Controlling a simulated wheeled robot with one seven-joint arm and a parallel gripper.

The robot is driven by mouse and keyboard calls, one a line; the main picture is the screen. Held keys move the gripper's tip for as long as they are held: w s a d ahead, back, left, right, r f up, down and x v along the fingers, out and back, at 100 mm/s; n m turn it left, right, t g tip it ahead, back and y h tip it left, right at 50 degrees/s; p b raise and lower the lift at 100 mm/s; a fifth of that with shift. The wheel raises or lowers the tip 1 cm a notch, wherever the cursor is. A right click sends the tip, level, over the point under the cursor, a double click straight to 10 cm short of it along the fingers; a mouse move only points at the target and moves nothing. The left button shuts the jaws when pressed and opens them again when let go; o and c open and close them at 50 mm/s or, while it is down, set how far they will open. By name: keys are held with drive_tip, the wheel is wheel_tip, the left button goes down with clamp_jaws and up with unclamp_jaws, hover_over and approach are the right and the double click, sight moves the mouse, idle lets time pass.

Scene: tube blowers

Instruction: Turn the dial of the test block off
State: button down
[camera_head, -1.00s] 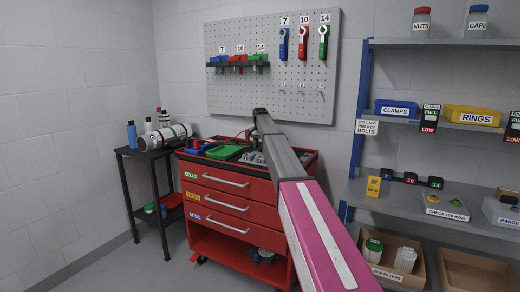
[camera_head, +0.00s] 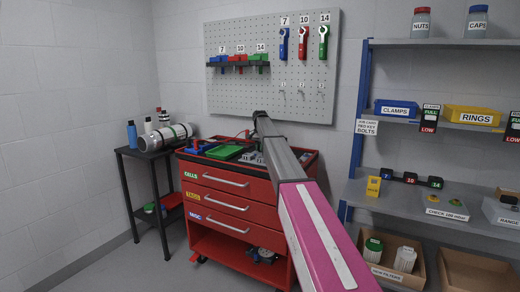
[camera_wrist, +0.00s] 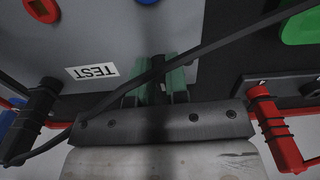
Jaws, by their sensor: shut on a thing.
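In the wrist view the test block (camera_wrist: 215,45) is a grey panel with a white TEST label (camera_wrist: 91,71), which reads upside down. My gripper (camera_wrist: 160,88) has greenish fingers at the panel's lower edge. They are shut on a small dark piece between them, which appears to be the dial (camera_wrist: 157,92). Its marking and turn angle cannot be read. In the head view a bit of grey block (camera_head: 250,158) shows on the red cart; my arm hides the gripper and dial.
Red (camera_wrist: 42,10) and green (camera_wrist: 302,24) parts lie beyond. The red cart (camera_head: 225,205) stands below a pegboard (camera_head: 255,35), with a black side table (camera_head: 140,155) left and shelves right.

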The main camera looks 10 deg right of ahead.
drive_tip(key=n, duration=0.4)
drive_tip(key=shift+d+n, duration=0.15)
drive_tip(key=shift+n, duration=0.15)
drive_tip(key=n, duration=0.4)
drive_tip(key=shift+d+n, duration=0.15)
drive_tip(key=shift+n, duration=0.15)
drive_tip(key=n, duration=0.4)
drive_tip(key=shift+d, duration=0.1)
drive_tip(key=shift+w+d+n, duration=0.1)
drive_tip(key=shift+n, duration=1.9)
drive_tip(key=c, duration=1.1)
unclamp_jaws()
drive_tip(key=shift+r, duration=0.1)
